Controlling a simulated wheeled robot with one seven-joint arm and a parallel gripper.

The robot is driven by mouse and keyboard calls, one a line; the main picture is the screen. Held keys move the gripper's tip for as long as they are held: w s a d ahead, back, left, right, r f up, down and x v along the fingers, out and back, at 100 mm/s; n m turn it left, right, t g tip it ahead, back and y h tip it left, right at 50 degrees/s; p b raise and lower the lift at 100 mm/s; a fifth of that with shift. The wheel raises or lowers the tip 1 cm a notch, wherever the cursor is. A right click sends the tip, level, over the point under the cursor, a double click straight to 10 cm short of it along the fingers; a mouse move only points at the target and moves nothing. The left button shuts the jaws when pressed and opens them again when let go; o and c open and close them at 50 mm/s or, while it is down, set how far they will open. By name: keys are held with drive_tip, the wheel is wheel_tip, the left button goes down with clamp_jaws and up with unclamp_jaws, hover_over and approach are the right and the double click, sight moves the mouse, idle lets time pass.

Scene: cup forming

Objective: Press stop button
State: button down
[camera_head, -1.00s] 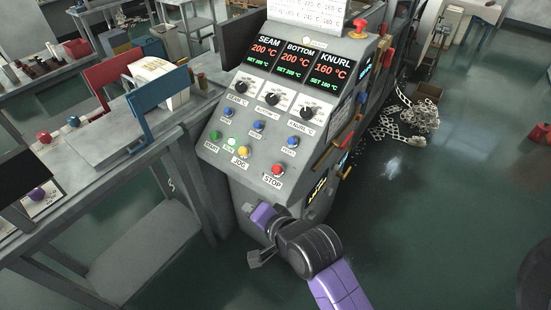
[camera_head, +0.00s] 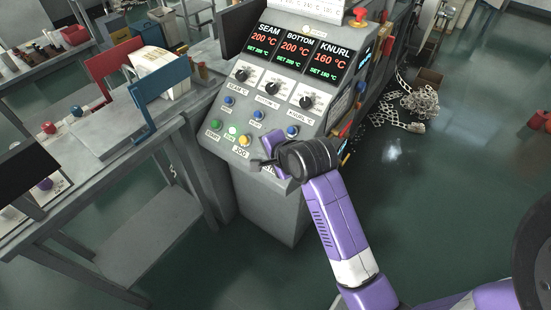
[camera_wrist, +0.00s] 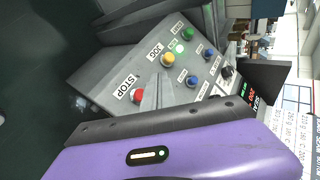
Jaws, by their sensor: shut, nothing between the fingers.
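The red stop button (camera_wrist: 137,95) shows in the wrist view on the sloped grey panel (camera_wrist: 185,75), beside its white STOP label (camera_wrist: 127,85). In the head view my gripper hides the button, and only part of its label shows. My gripper (camera_head: 256,163) is over the lower right part of the control panel (camera_head: 287,112) in the head view. It is shut and empty. In the wrist view its narrow grey fingertips (camera_wrist: 160,80) appear just right of the red button. I cannot tell whether they touch the panel.
The yellow jog button (camera_head: 244,140) and green start button (camera_head: 215,124) are close by on the panel. Blue buttons and black knobs sit higher up. A red emergency knob (camera_head: 359,18) tops the machine.

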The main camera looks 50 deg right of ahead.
drive_tip(key=shift+w+d+f+b, duration=0.1)
drive_tip(key=shift+d+f+b, duration=0.7)
drive_tip(key=shift+f+b, duration=0.3)
drive_tip(key=shift+s+d+f+b, duration=0.1)
drive_tip(key=shift+d+f+b, duration=0.65)
drive_tip(key=shift+f+b, duration=0.4)
drive_tip(key=shift+w+d+f+b, duration=0.1)
drive_tip(key=shift+d+f+b, duration=0.7)
drive_tip(key=shift+f+b, duration=0.3)
drive_tip(key=shift+d+f, duration=0.1)
drive_tip(key=shift+d+f, duration=0.15)
drive_tip(key=shift+f, duration=0.05)
drive_tip(key=shift+d+f, duration=0.3)
drive_tip(key=shift+f, duration=0.15)
idle(0.4)
drive_tip(key=shift+r, duration=0.1)
drive_tip(key=shift+a+r+p, duration=0.55)
drive_tip(key=shift+r+p, duration=0.15)
drive_tip(key=shift+p, duration=0.55)
drive_tip(key=shift+r, duration=0.1)
